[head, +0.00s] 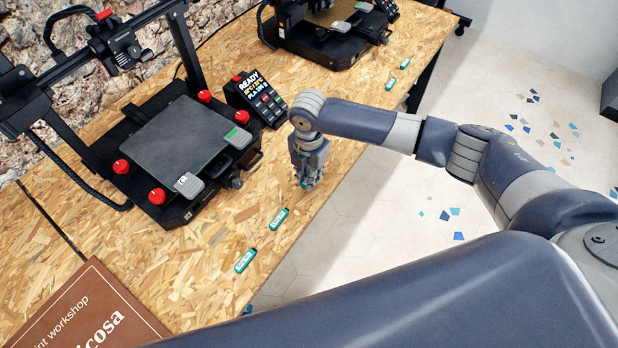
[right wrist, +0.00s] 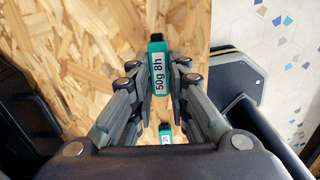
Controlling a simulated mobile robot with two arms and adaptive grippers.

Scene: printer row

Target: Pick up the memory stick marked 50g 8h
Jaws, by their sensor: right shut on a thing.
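The memory stick marked 50g 8h (right wrist: 158,72) is teal with a white label and stands between the fingers of my right gripper (right wrist: 160,88) in the right wrist view. The fingers are shut on it from both sides. In the head view my right gripper (head: 307,184) points down over the table near its front edge, and its fingers mostly hide the stick. I cannot tell whether the stick still touches the table. My left gripper is not in view.
Two other teal sticks (head: 279,219) (head: 245,260) lie nearer on the wooden table (head: 215,290). Two more sticks (head: 391,83) (head: 405,63) lie farther along. A black printer (head: 180,140) and a display box (head: 257,97) stand left of my gripper. A brown sign (head: 95,305) lies at lower left.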

